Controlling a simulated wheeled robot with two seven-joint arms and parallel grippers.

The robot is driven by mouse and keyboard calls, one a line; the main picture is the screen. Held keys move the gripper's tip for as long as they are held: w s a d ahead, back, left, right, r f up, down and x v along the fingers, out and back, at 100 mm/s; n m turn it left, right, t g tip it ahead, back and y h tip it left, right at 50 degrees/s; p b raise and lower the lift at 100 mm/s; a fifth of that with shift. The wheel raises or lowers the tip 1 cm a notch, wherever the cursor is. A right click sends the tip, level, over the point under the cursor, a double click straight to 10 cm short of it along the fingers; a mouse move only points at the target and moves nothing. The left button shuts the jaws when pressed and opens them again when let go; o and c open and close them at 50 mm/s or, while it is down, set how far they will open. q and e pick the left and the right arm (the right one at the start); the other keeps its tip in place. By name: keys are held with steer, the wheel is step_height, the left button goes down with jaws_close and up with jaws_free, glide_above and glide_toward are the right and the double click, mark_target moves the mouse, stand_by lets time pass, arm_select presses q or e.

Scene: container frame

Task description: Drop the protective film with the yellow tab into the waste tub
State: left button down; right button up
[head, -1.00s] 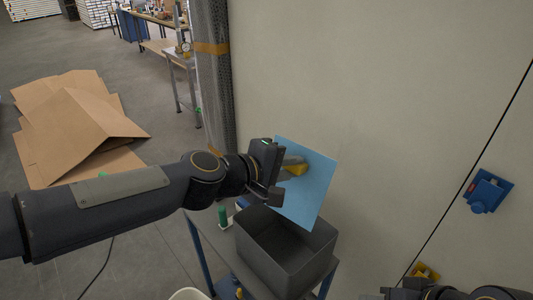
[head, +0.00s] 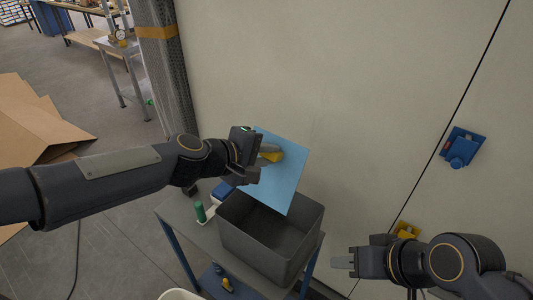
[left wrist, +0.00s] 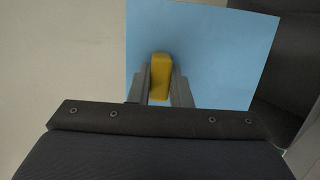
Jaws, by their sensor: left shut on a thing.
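The protective film (head: 284,180) is a light blue sheet with a yellow tab (head: 271,156). My left gripper (head: 262,155) is shut on the yellow tab and holds the film tilted above the waste tub. In the left wrist view the tab (left wrist: 160,77) sits between the two fingers, with the film (left wrist: 215,60) spread behind it. The dark grey waste tub (head: 262,262) stands open on a small table; the film hides part of its far rim. My right gripper (head: 343,262) is at the lower right, away from the film; its finger opening is not clear.
A green-capped bottle (head: 200,212) and a blue item (head: 222,190) are on the small table (head: 185,215) left of the tub. A pale wall (head: 370,80) rises behind, with a blue fitting (head: 461,147) and a yellow one (head: 407,230). Cardboard (head: 35,130) lies on the floor at left.

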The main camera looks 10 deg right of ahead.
arm_select(q)
step_height(320, 180, down, 15)
steer(key=b, duration=1.4)
steer(key=shift+b, duration=0.4)
steer(key=c, duration=1.3)
jaws_free()
steer(key=shift+o, duration=0.2)
steer(key=shift+r, duration=0.1)
